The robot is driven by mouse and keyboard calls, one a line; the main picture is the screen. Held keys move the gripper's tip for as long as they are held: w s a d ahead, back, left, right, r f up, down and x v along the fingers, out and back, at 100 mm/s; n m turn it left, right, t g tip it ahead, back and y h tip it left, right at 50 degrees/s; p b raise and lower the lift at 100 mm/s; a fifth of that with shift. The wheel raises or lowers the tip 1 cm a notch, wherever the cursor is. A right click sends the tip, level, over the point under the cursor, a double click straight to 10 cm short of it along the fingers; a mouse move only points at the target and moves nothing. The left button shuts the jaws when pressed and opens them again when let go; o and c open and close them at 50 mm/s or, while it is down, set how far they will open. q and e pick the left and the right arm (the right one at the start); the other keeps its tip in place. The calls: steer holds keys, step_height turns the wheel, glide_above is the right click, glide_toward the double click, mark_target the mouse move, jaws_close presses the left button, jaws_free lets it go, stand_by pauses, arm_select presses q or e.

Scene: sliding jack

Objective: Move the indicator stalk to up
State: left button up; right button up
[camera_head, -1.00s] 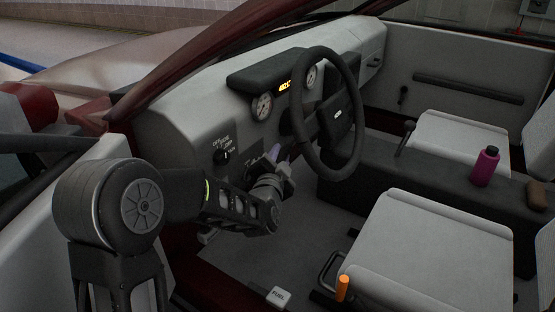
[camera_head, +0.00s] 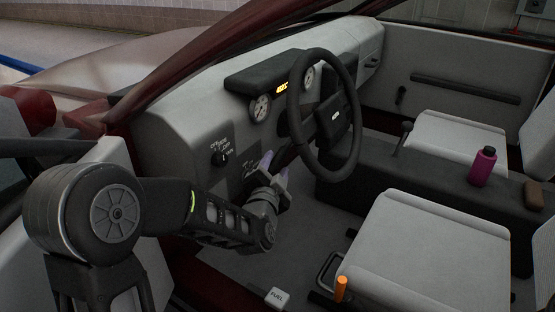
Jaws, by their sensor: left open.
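The indicator stalk is hard to make out; a dark shape (camera_head: 289,154) at the left of the steering column, beside my left gripper, may be it. The black steering wheel (camera_head: 352,95) stands just to the right. My left gripper (camera_head: 275,167) is open, with its two pale purplish fingertips pointing up towards the steering column, below and left of the wheel. I cannot tell whether a finger touches the stalk. My right gripper is not in view.
A rotary knob (camera_head: 219,158) sits on the grey dashboard (camera_head: 180,125) left of my gripper.

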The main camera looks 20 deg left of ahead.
mark_target(274, 172)
arm_select(q)
steer(key=shift+v, duration=1.95)
